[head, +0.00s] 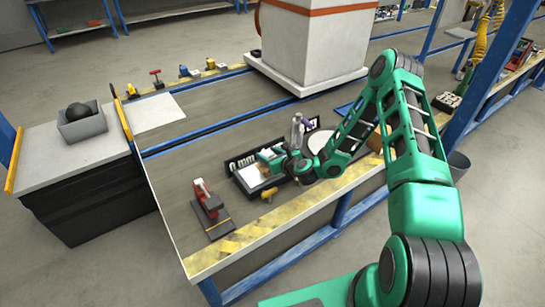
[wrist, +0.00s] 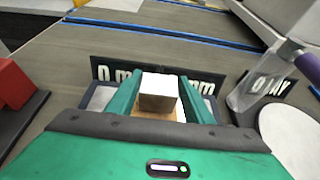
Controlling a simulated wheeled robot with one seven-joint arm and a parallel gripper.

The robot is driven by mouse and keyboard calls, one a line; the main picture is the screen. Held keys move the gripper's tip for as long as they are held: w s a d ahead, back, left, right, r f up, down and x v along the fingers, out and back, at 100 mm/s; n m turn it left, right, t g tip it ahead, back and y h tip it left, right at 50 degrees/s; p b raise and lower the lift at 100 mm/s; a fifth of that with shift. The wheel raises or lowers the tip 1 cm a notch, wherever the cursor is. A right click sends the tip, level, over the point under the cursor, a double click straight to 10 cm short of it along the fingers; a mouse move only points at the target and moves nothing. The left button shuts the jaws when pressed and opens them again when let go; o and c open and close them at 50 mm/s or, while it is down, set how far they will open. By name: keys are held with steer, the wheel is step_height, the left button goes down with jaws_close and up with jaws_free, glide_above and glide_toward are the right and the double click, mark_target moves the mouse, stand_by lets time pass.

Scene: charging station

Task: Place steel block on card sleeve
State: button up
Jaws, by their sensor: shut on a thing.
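My gripper (wrist: 159,100) has its two green fingers closed on either side of the steel block (wrist: 158,84). The block has a bright pale top and a brownish front face, and it sits level between the fingers. A tan piece, seemingly the card sleeve (wrist: 177,114), shows just below and beside the block. I cannot tell whether the block touches it. In the head view my gripper (head: 270,160) is low over a dark-edged station with a pale plate (head: 249,177); the block is too small to make out clearly there.
A black panel with white "mm" lettering (wrist: 112,72) stands just behind. A red device on a dark base (head: 207,204) is at left. A clear bottle (head: 297,130) and a white disc (wrist: 290,130) are at right. A small yellow-brown object (head: 268,194) lies near the striped front edge.

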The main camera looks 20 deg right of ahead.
steer(key=shift+f, duration=0.5)
steer(key=shift+f, duration=0.1)
steer(key=o, duration=1.5)
steer(key=shift+c, duration=0.2)
